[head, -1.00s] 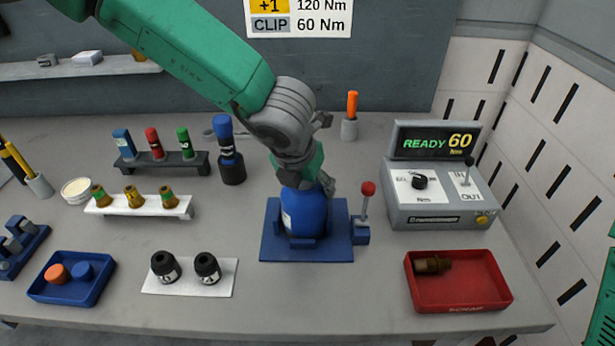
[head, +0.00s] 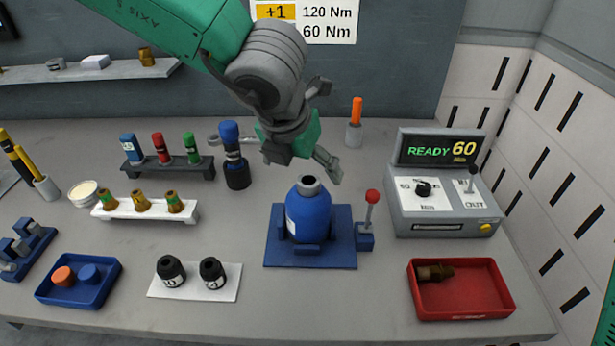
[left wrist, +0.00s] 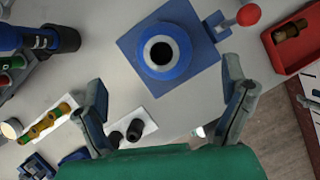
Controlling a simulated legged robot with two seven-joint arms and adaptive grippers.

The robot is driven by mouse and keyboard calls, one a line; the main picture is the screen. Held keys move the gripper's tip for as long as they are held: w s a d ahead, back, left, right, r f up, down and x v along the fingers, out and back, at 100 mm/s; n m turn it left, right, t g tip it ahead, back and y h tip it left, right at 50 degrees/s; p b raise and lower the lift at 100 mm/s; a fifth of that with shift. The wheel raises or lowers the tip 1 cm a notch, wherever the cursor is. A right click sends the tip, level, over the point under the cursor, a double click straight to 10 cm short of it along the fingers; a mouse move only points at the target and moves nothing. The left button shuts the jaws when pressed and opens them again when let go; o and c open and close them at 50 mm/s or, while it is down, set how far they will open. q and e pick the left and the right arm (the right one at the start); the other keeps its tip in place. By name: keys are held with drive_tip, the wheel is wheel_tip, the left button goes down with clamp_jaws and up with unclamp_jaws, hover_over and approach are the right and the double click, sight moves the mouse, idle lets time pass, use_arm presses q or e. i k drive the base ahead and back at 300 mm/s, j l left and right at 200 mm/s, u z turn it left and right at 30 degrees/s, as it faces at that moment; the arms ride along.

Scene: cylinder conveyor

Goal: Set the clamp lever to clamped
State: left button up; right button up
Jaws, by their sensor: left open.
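The clamp lever (head: 372,203) has a red ball knob on a thin grey rod, standing nearly upright with a slight tilt on a small blue block. The block sits at the right side of the blue clamp base (head: 339,255). A blue cylinder (head: 308,217) with a grey open neck stands upright in the base. My left gripper (head: 326,125) is open and empty, above and behind the cylinder and left of the lever. In the left wrist view, the red knob (left wrist: 248,14) shows at top right, beyond the open fingers (left wrist: 165,115). My right gripper is not in view.
A control box (head: 445,205) reading "READY 60" stands right of the lever. A red tray (head: 485,303) holding a brown fitting is in front of it. An orange-handled tool (head: 355,122) stands behind.

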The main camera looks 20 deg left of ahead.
sight(369, 212)
drive_tip(key=k, duration=1)
